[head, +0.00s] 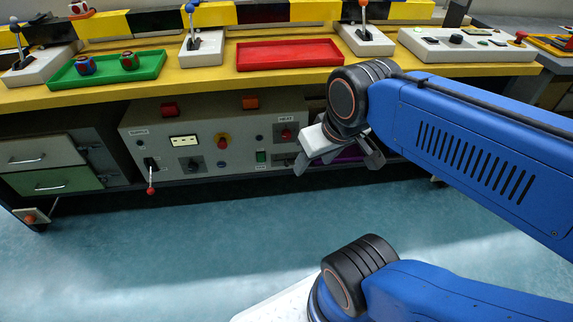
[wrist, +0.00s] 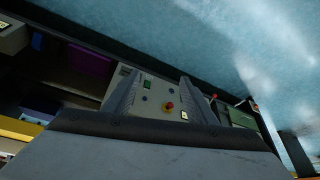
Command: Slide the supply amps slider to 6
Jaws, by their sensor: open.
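In the wrist view, the panel (wrist: 151,84) shows between and beyond the open fingers of my gripper (wrist: 163,80).
Above, the yellow bench (head: 200,72) carries a green tray (head: 100,72) with two round objects, a red tray (head: 288,54) and several lever boxes. A drawer cabinet (head: 45,165) stands left of the panel. The blue-green floor (head: 180,235) in front is clear.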

